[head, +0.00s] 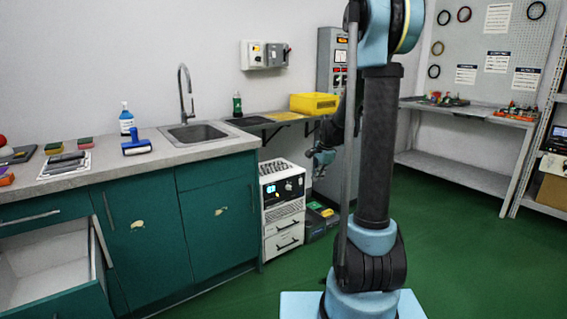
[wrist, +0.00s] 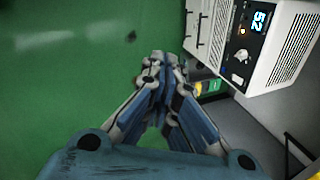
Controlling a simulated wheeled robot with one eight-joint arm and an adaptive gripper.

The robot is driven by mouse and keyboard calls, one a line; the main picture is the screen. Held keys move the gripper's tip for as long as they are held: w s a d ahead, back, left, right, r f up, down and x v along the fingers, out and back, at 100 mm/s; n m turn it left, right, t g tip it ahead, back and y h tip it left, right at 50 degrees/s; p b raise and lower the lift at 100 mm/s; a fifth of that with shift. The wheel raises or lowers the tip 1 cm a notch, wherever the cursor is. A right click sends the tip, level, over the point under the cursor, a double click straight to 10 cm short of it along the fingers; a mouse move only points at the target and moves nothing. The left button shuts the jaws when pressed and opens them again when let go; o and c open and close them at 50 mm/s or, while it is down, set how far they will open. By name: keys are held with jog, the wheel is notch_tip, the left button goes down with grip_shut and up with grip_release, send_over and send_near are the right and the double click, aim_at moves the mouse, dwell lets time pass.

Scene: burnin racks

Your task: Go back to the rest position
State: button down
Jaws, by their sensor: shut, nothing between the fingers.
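My gripper (wrist: 165,62) is shut and empty in the wrist view, its fingertips together above the green floor. In the head view my gripper (head: 318,160) shows small and partly hidden behind my own upright arm, in front of the grey cabinet. It is close to the white bench unit with a lit display (head: 282,190), a little above and right of it. That white unit (wrist: 272,42) also shows at the upper right of the wrist view, apart from the fingers.
A green counter (head: 150,215) with a sink (head: 195,132) stands at the left, with an open drawer (head: 55,265) low at its front. A yellow bin (head: 313,103) sits on a wall shelf. A grey workbench (head: 460,175) stands at the back right. The green floor (head: 460,250) is clear at right.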

jog(key=s+d+r+n+h, duration=0.2)
jog(key=s+n, duration=0.8)
jog(key=s, duration=2)
jog(key=s+d+f+n+g, duration=0.1)
jog(key=s+d+f+n, duration=0.1)
jog(key=s, duration=0.6)
jog(key=shift+s+f+n, duration=0.15)
jog(key=shift+f+n, duration=0.7)
jog(key=shift+n, duration=0.35)
